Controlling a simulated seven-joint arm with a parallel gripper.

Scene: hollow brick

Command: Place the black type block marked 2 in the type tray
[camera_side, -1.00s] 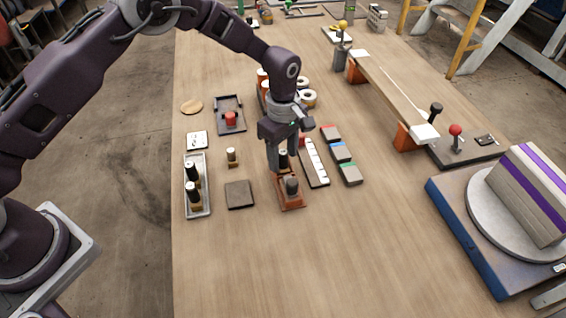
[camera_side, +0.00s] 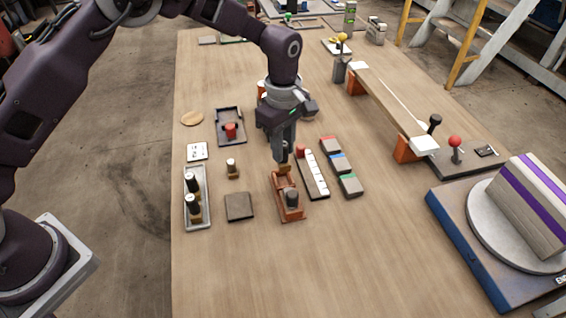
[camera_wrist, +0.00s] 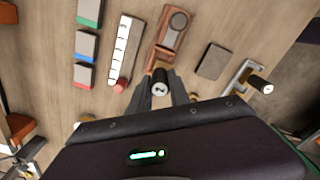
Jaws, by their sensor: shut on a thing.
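The black type block marked 2 (camera_wrist: 160,88) is between my gripper's fingers, its white 2 facing the wrist camera. In the side view its brass-coloured base (camera_side: 284,169) shows below my gripper (camera_side: 284,156), over the far end of a reddish-brown holder (camera_side: 290,213). I cannot tell whether the base touches the holder. My gripper is shut on the block.
A smaller block (camera_side: 232,167) stands between the tray and the holder, near a dark square plate (camera_side: 239,207). A white-keyed strip (camera_side: 313,175) and colour-edged grey blocks (camera_side: 340,165) lie right of the holder. The table's front is clear.

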